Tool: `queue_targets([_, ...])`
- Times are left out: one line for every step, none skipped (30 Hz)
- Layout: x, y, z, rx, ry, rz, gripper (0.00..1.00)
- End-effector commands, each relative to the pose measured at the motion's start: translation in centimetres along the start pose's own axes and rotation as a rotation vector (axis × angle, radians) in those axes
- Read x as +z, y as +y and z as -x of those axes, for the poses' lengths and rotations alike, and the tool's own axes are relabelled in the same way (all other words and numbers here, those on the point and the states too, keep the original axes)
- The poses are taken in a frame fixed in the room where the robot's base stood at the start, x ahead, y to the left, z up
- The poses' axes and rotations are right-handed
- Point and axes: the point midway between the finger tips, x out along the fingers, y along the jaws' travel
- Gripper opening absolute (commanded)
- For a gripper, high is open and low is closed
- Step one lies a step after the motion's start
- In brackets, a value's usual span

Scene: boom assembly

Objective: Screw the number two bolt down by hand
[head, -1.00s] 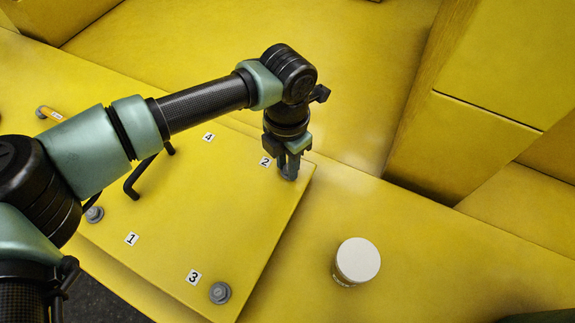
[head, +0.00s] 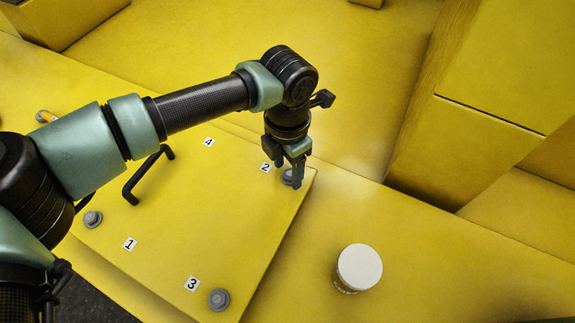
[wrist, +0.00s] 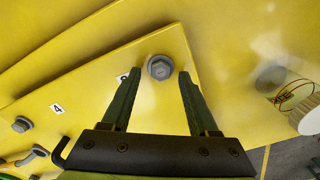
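The number two bolt (wrist: 160,67) is a grey hex-head bolt with a washer-like flange near a corner of the yellow plate (head: 215,215). In the head view the bolt (head: 288,179) is partly hidden behind a finger, near the label 2 (head: 266,168). My gripper (wrist: 157,75) is open, with its fingers apart and one to each side of the bolt head in the wrist view. Neither finger visibly touches the bolt. In the head view my gripper (head: 285,178) points down over that corner. I cannot tell the exact height of the fingertips.
The number three bolt (head: 219,299) and the number one bolt (head: 93,219) sit on the plate. A black handle (head: 130,188) rises from it. A white-lidded jar (head: 359,266) stands on the yellow surface to the right. A tall yellow wall (head: 480,130) stands behind.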

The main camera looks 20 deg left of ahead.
Motion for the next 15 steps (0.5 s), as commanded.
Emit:
queue_targets([0.0, 0.0, -0.1, -0.001, 0.001, 0.0, 0.6])
queue_targets([0.0, 0.0, -0.1, -0.001, 0.001, 0.0, 0.6])
queue_targets([-0.1, 0.0, -0.1, -0.001, 0.002, 0.0, 0.6])
queue_targets([-0.1, -0.1, -0.1, -0.001, 0.002, 0.0, 0.6])
queue_targets([-0.1, -0.1, -0.1, -0.002, 0.002, 0.0, 0.6])
queue_targets([-0.1, -0.1, -0.1, -0.002, 0.002, 0.001, 0.6])
queue_targets([-0.1, 0.0, 0.0, -0.001, 0.002, 0.0, 0.6])
queue_targets([-0.1, 0.0, 0.1, -0.001, 0.002, 0.001, 0.6])
queue_targets([-0.1, 0.0, 0.3, 0.0, 0.001, 0.001, 0.6])
queue_targets([0.0, 0.1, 0.6, 0.0, 0.001, 0.001, 0.6])
queue_targets([0.0, 0.1, 0.9, 0.0, 0.001, 0.001, 0.6])
queue_targets([-0.1, 0.1, 1.5, 0.001, 0.002, 0.001, 0.6])
queue_targets([-0.1, 0.1, 2.0, 0.003, 0.002, 0.001, 0.6])
queue_targets([-0.1, 0.1, 2.6, 0.002, 0.001, 0.0, 0.6])
queue_targets([0.0, 0.1, 3.4, 0.004, 0.001, 0.001, 0.6])
